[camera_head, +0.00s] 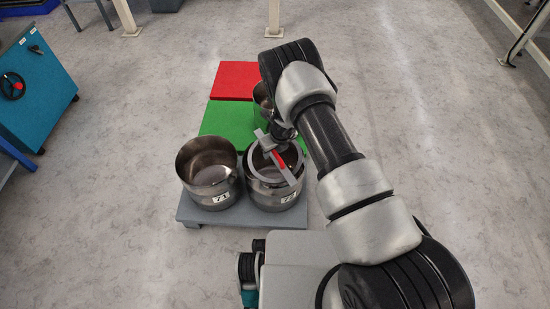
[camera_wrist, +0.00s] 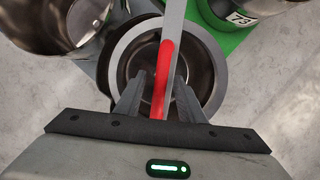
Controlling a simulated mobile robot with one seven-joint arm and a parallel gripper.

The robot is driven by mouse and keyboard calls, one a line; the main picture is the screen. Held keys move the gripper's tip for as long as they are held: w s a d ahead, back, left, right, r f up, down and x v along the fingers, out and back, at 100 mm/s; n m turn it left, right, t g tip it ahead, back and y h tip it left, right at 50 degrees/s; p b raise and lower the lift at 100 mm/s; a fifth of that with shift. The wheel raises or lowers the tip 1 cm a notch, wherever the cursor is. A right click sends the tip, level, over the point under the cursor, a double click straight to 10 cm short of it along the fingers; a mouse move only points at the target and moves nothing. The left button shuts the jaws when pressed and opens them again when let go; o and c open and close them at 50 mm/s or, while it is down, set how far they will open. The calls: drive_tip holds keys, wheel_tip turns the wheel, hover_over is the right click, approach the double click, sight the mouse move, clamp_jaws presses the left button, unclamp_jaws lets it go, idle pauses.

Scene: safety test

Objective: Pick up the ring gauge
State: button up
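The ring gauge (camera_head: 277,158) is a grey ring with a straight bar across it and a red grip on the bar. In the head view it is over the mouth of the metal pot labelled 72 (camera_head: 276,196); whether it touches the rim I cannot tell. In the wrist view the ring gauge (camera_wrist: 124,47) surrounds the view into the pot. My gripper (camera_wrist: 160,86) is open, with one finger on each side of the red grip and gaps visible. In the head view my gripper is mostly hidden by my arm.
Pot 71 (camera_head: 208,178) stands left of pot 72 on a grey platform (camera_head: 240,218). A third pot, 73 (camera_wrist: 243,17), stands on the green square (camera_head: 225,120), partly behind my arm. A red square (camera_head: 236,78) lies beyond. A teal cabinet (camera_head: 40,90) is far left.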

drive_tip(key=shift+c, duration=0.2)
clamp_jaws()
idle(1.4)
